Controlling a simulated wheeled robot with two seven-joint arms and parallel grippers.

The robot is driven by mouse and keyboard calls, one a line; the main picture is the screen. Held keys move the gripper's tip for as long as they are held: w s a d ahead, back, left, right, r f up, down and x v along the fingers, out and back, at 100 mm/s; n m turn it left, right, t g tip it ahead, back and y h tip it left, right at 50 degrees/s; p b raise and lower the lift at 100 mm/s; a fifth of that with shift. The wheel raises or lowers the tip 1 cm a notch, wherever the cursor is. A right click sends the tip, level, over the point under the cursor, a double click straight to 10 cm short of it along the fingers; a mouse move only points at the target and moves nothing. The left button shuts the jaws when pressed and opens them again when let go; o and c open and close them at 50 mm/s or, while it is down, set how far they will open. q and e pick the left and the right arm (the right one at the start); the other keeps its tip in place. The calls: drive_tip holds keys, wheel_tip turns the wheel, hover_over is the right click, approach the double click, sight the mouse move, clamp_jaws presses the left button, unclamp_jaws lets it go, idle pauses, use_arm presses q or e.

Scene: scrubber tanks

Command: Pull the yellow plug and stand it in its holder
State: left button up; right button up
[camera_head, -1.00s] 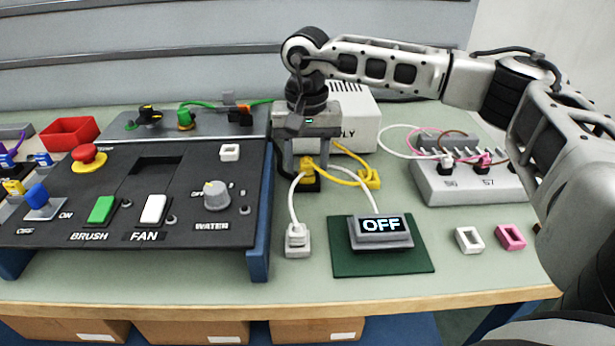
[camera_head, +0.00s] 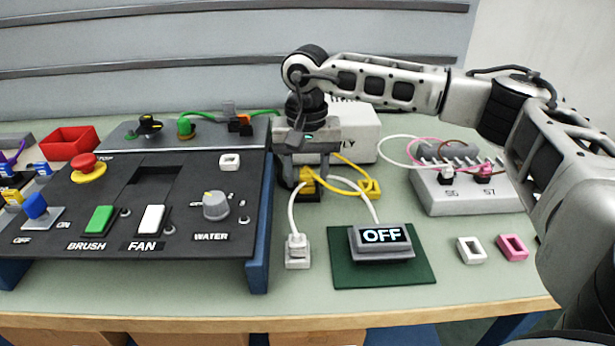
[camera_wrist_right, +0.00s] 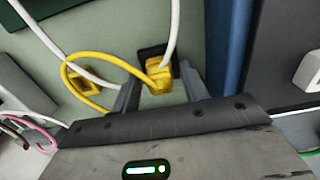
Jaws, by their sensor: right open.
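The yellow plug (camera_head: 306,184) sits in a black socket (camera_head: 308,197) on the bench, just right of the control panel. It also shows in the wrist view (camera_wrist_right: 158,76), with the socket's black face (camera_wrist_right: 152,52) beside it. My right gripper (camera_head: 304,182) points down over the plug. Its open fingers (camera_wrist_right: 160,92) stand on either side of the plug; I cannot tell if they touch it. A yellow square ring, apparently the holder (camera_head: 370,189), lies to the right of the plug, with a yellow cable curving near it. My left gripper is out of view.
A white supply box (camera_head: 355,130) stands behind the gripper. A white plug block (camera_head: 297,252) and a display reading OFF (camera_head: 381,243) are in front. A socket strip (camera_head: 462,195) is at right, with white (camera_head: 471,250) and pink (camera_head: 512,248) rings before it.

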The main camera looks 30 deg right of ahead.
sight(307, 171)
idle(0.5)
drive_tip(key=c, duration=0.9)
drive_tip(key=o, duration=1.5)
drive_tip(key=shift+r, duration=0.1)
wheel_tip(307, 171, up, 16)
drive_tip(key=shift+p, duration=0.4)
